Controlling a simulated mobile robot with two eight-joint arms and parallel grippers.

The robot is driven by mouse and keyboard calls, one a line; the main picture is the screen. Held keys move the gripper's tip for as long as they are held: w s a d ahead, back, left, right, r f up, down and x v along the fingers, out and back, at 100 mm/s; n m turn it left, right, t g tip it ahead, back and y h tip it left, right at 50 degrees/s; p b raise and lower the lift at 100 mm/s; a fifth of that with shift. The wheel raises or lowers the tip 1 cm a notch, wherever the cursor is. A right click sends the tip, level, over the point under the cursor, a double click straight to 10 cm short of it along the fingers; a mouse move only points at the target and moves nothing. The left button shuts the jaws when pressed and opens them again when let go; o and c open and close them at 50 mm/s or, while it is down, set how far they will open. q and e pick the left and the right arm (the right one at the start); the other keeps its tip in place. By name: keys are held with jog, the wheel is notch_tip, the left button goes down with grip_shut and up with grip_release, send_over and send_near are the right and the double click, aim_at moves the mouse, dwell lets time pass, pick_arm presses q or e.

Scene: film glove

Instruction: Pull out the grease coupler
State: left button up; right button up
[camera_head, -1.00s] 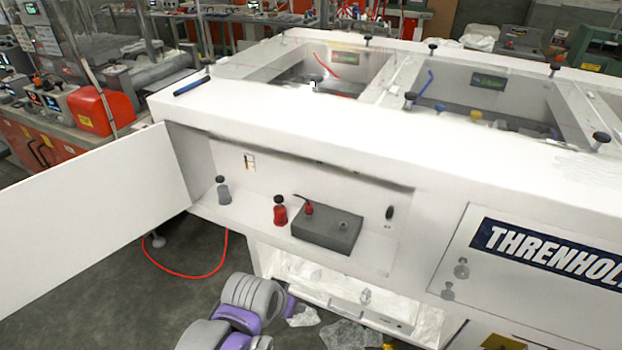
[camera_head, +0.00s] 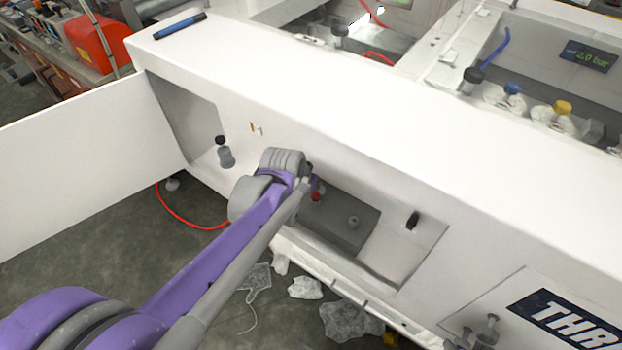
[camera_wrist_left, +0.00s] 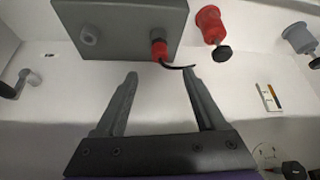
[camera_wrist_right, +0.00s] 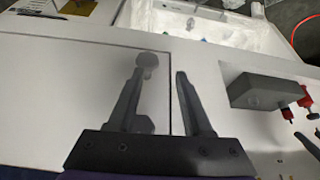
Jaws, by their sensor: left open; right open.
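The grease coupler appears to be the red fitting (camera_wrist_left: 158,50) with a thin black line, set on a grey box (camera_wrist_left: 118,22) in the open bay. Its red also shows in the head view (camera_head: 316,196), right beside my left gripper (camera_head: 308,180). In the left wrist view my left gripper (camera_wrist_left: 161,75) is open and empty, its fingertips spread to either side below the red fitting, apart from it. My right gripper (camera_wrist_right: 163,70) is open and empty over a white panel. The grey box (camera_wrist_right: 262,92) lies to its right. My right gripper is not in the head view.
A red bottle-like part (camera_wrist_left: 211,25) and a grey one (camera_wrist_left: 299,37) stand beside the box. The open white door (camera_head: 85,175) is at left. A black knob (camera_head: 412,220) is right of the box. Crumpled plastic (camera_head: 350,320) lies on the floor.

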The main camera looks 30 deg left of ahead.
aim_at(316, 196)
pick_arm(q)
jog(key=b+x, duration=0.1)
jog(key=x, duration=0.8)
jog(key=shift+w+f, duration=0.15)
jog(key=shift+f, duration=0.1)
grip_shut()
